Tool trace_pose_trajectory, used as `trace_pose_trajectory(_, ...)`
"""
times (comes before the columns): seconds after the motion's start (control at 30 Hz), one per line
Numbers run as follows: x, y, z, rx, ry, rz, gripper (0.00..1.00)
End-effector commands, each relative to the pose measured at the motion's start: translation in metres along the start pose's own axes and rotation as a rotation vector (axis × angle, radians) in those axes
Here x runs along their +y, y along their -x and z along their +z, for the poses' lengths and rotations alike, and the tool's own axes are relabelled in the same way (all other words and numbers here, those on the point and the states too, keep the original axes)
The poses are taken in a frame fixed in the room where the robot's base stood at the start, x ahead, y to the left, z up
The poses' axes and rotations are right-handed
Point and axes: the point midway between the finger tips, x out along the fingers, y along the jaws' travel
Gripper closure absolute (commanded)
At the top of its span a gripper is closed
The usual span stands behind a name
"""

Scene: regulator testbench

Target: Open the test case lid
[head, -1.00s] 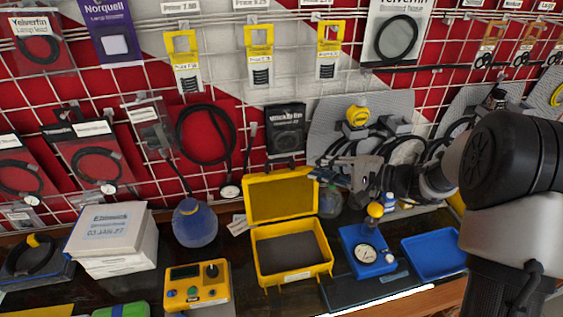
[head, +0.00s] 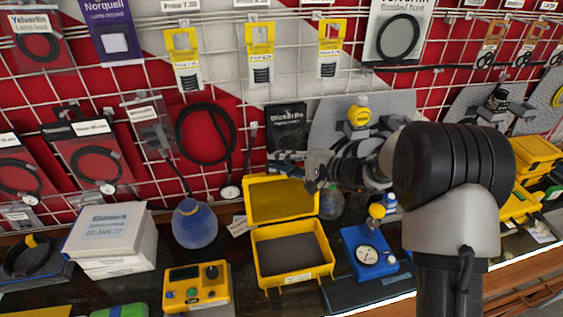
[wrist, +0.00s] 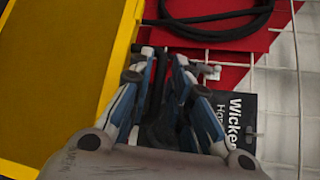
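The yellow test case (head: 293,277) stands on the dark bench with its lid (head: 280,203) raised up at the back, so the dark grey inside of the case shows. My gripper (head: 315,172) is at the upper right corner of the raised lid; the head view does not settle whether they touch. In the wrist view, the yellow lid (wrist: 60,75) fills the left side, left of my fingers (wrist: 163,58). The fingers are parted with a gap between their tips, and nothing is gripped. A dark strip shows in the gap, seemingly behind the fingers.
A blue gauge unit (head: 368,254) stands right of the case, and a yellow control box (head: 196,288) stands front left. A blue round bottle (head: 195,223) and white boxes (head: 110,235) are further left. A wire grid wall with hanging packages rises close behind.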

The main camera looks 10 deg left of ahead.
Motion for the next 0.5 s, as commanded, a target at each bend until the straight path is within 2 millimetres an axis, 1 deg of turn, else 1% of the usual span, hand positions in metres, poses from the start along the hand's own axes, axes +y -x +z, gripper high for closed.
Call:
trace_pose_trajectory(0.03,0.0000,0.0001,0.0000,0.000,0.000,0.000,0.83)
trace_pose_trajectory(0.3,0.0001,0.0003,0.0001,0.000,0.000,0.000,1.00)
trace_pose_trajectory(0.5,0.0001,0.0004,0.0001,0.000,0.000,0.000,1.00)
